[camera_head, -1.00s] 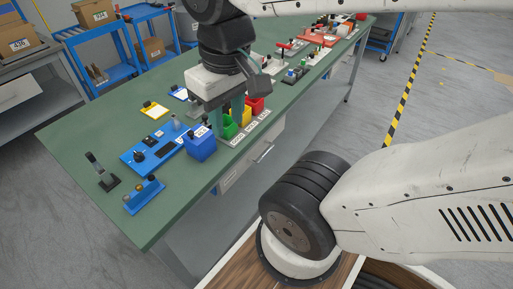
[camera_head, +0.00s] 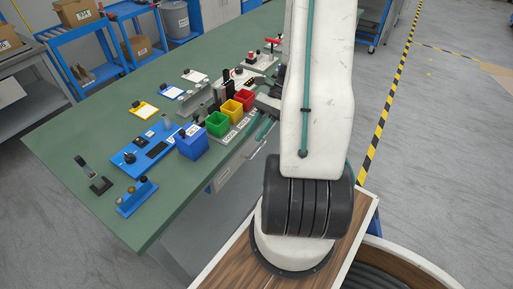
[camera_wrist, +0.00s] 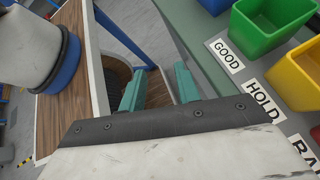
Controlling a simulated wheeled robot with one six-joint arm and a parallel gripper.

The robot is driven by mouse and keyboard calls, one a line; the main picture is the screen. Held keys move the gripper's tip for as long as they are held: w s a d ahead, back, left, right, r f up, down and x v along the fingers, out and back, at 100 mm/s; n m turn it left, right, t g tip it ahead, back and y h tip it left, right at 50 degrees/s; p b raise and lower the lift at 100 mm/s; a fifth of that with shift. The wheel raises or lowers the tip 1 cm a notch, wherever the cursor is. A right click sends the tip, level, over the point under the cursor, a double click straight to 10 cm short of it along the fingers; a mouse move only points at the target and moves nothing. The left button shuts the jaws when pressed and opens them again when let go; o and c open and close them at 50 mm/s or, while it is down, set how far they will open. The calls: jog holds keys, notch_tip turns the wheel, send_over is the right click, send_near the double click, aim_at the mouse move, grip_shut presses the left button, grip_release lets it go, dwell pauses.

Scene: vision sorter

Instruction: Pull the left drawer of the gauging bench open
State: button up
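The gauging bench (camera_head: 110,125) has a green top. The pale front of its left drawer (camera_head: 228,172) shows below the bench's front edge in the head view, partly hidden by my arm; it looks closed. My gripper (camera_head: 266,128) is at the bench's front edge, just above the drawer, with teal fingers pointing down. In the wrist view my gripper (camera_wrist: 158,88) has its two teal fingers apart with nothing between them. The drawer's handle is not clear in either current view.
Blue (camera_head: 191,143), green (camera_head: 217,124), yellow (camera_head: 232,109) and red (camera_head: 246,98) bins stand near the bench's front edge, behind labels GOOD and HOLD (camera_wrist: 263,100). A blue fixture plate (camera_head: 146,157) lies left of them.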

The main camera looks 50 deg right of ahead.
jog(key=s+d+f+m+t, duration=0.1)
jog(key=d+f+m+t, duration=0.35)
jog(key=f+m, duration=0.35)
jog(key=s+d+f+m+t, duration=0.1)
jog(key=d+f+m+t, duration=0.35)
jog(key=f+m, duration=0.4)
jog(key=m+t+h, duration=0.4)
jog(key=m, duration=0.7)
send_near(259, 149)
jog(key=w+f, duration=0.1)
jog(key=w, duration=0.2)
jog(key=x, duration=0.7)
jog(key=shift+a+f, duration=0.1)
jog(key=shift+a, duration=0.3)
grip_shut()
